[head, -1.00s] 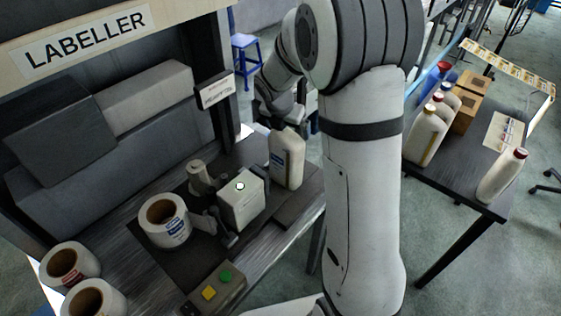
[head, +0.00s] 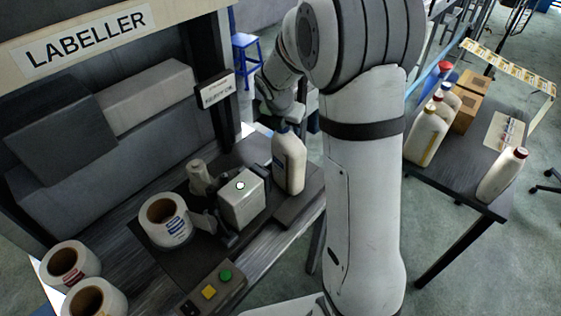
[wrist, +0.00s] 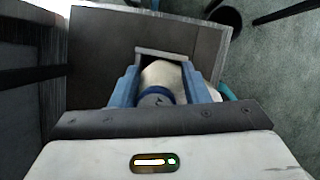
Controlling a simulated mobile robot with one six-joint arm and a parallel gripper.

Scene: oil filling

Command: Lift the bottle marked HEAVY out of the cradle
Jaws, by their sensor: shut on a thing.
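My gripper (head: 284,124) is at the bottle's top, partly hidden by my arm. In the wrist view, the blue fingers of my gripper (wrist: 163,92) are shut on the bottle (wrist: 163,74) around its neck, below the blue cap. The cradle's frame (wrist: 150,53) shows around the bottle. Whether the base touches the cradle floor is hidden.
The label roll (head: 165,220) and a grey box-shaped unit (head: 241,199) stand left of the bottle. A hanging sign (head: 217,92) is close to my arm. A side table (head: 465,175) at right holds several bottles and cardboard boxes.

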